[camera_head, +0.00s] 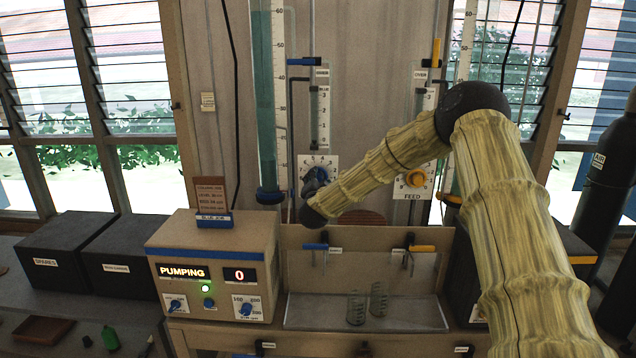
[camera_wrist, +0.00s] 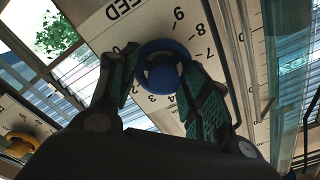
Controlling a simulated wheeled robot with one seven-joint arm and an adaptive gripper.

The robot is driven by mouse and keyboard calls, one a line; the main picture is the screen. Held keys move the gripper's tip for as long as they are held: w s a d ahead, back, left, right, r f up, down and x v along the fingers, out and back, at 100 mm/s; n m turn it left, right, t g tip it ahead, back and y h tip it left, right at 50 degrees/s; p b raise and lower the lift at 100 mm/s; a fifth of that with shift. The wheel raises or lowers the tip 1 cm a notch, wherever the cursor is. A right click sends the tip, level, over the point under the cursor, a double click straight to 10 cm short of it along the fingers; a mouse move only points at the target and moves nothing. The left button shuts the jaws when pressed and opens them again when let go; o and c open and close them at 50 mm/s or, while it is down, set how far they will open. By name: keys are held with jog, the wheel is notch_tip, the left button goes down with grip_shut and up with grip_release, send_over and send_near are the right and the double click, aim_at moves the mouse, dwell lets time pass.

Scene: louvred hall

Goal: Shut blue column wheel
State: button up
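The blue column wheel (camera_head: 316,175) sits on a white numbered dial plate below the left, blue-marked gauge. In the wrist view the wheel (camera_wrist: 162,66) is a round blue knob between my two dark, green-padded fingers. My gripper (camera_wrist: 161,62) reaches it from the front, with a fingertip against each side of its rim. The wheel's pointer setting is not readable. In the head view my wrist hides the lower part of the plate, and my gripper's fingers are hard to make out.
A yellow wheel (camera_head: 415,178) on a similar plate marked FEED stands to the right. Below, a beige pump box (camera_head: 213,262) reads PUMPING and 0, with a green light lit. Glass beakers (camera_head: 356,306) stand on the tray (camera_head: 410,312). A tall glass column (camera_head: 266,110) rises beside the blue wheel.

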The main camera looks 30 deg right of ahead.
jog(key=shift+a, duration=0.15)
jog(key=v, duration=1.1)
jog(key=shift+s, duration=0.45)
jog(key=shift+a, duration=0.1)
